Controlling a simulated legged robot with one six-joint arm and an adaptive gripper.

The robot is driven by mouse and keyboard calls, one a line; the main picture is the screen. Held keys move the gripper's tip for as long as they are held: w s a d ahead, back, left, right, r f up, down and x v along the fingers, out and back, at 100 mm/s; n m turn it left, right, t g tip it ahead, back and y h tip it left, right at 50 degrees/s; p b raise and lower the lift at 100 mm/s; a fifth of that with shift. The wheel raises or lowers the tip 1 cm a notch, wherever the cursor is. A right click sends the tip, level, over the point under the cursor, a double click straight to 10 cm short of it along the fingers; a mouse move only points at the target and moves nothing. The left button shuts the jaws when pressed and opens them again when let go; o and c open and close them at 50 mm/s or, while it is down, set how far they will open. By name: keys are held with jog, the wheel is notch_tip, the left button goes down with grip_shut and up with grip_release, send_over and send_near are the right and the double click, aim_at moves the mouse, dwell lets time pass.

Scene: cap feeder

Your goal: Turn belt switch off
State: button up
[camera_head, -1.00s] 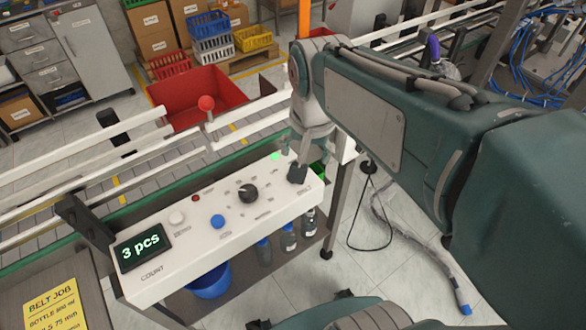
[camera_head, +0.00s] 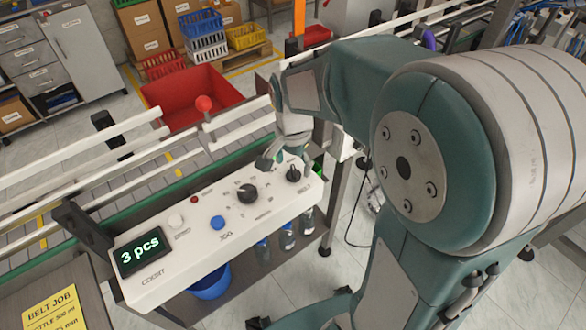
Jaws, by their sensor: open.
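The control panel (camera_head: 150,285) is a white sloped box. The belt switch (camera_head: 293,174) is a black knob at its right end, above the BELT label. My gripper (camera_head: 284,164) is open at the panel's upper right. Its fingers are spread, one left of the belt switch and the other close beside it on the right. I cannot tell whether it touches the knob. The spot of the green lamp, behind the switch, is covered by my gripper.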

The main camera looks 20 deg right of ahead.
jog(key=shift+f, duration=1.2)
jog(key=shift+c, duration=0.3)
jog(key=c, duration=1.1)
jog(key=shift+n, duration=0.4)
jog(key=n, duration=0.5)
jog(key=shift+n, duration=0.3)
jog(key=n, duration=0.5)
jog(key=shift+n, duration=0.3)
